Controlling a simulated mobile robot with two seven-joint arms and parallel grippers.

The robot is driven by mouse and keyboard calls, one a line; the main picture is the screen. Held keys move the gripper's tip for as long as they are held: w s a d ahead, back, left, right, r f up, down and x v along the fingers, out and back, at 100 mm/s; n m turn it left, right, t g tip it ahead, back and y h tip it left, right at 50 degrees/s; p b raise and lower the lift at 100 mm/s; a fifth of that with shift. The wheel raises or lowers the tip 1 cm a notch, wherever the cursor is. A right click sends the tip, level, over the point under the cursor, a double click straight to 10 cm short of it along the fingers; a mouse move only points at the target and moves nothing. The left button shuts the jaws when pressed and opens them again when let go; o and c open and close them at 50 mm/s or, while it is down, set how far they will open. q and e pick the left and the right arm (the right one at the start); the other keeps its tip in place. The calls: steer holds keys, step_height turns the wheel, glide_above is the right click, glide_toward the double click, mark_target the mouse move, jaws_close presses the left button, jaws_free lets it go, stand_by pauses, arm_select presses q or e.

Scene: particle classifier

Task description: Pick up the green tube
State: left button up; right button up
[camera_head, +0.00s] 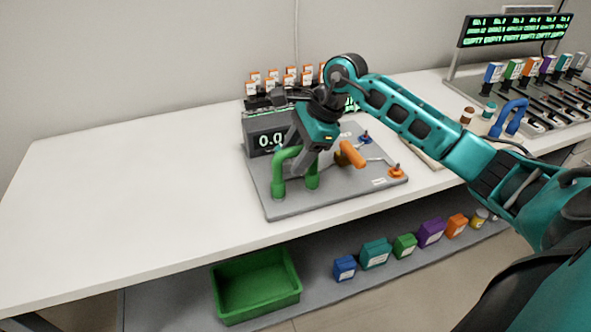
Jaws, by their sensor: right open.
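The green tube (279,177) is a bent arch standing upright on the grey base plate (335,203), with two legs down on the plate. My right gripper (301,155) is open and points down at the tube's top right bend. It overlaps and partly hides that bend; I cannot tell whether the fingers touch it. My left gripper is not in view.
A grey device with a numeric display (270,139) stands just behind the tube. An orange tube-like part (352,155) lies to the right. A green bin (257,284) and several coloured boxes sit on the lower shelf. The table's left side is clear.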

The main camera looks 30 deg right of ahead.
steer(key=shift+w+a+f, duration=0.2)
steer(key=shift+f, duration=0.4)
jaws_close()
